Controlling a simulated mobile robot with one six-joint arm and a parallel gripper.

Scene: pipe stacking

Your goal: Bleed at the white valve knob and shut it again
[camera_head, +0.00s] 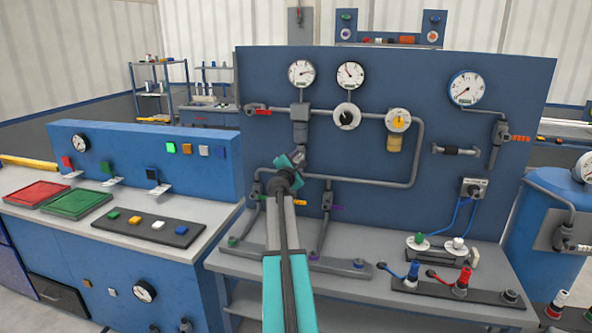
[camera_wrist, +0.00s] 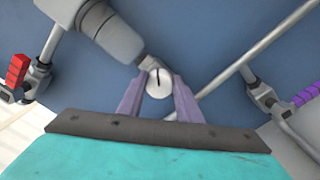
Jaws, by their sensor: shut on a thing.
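The white valve knob (camera_wrist: 159,78) is small and round with a dark line across its face. In the wrist view it sits at the end of a short stem by a grey cylindrical body (camera_wrist: 108,32). My gripper (camera_wrist: 159,90) has its two purple fingers on either side of the knob and is shut on it. In the head view my gripper (camera_head: 299,160) is at the blue panel, below the grey filter body (camera_head: 300,130). There my arm and gripper hide the knob.
Grey pipes (camera_head: 365,184) run across the panel (camera_head: 450,75) around my gripper. A purple-handled valve (camera_wrist: 305,95) is at the right and a red-handled valve (camera_wrist: 17,72) at the left in the wrist view. Gauges (camera_head: 301,73) are above. The bench (camera_head: 390,240) below holds fittings.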

